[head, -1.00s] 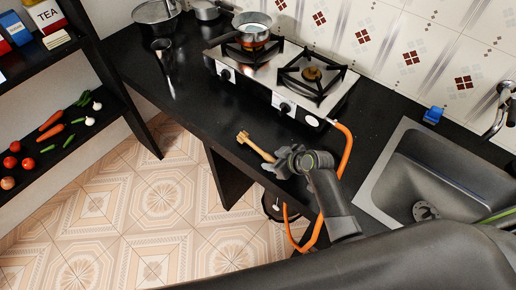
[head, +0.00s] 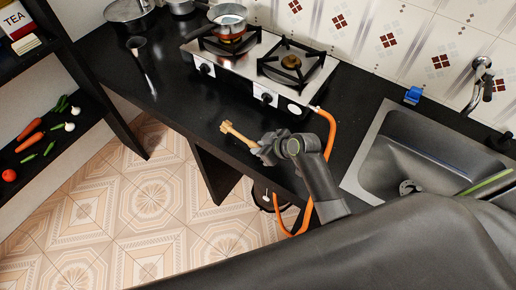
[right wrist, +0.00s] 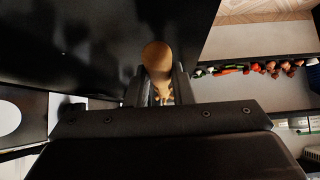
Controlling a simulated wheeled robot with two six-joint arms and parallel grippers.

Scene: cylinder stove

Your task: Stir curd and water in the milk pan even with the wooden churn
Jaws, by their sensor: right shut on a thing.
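The milk pan (head: 228,17) sits on the left burner of the stove at the back, with pale liquid visible in it. The wooden churn (head: 237,133) is held by my right gripper (head: 262,146), its ridged head pointing up and left over the counter, well short of the pan. In the right wrist view the churn's round handle end (right wrist: 157,56) shows between the two fingers of my right gripper (right wrist: 158,88). Its far end is mostly hidden there. My left gripper is not in view.
The two-burner stove (head: 262,70) has an empty right burner (head: 291,62). An orange hose (head: 331,135) runs from it past my right arm. A sink (head: 430,150) is at right. Pots and a dark ladle (head: 141,62) are at left. The counter's front-middle is clear.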

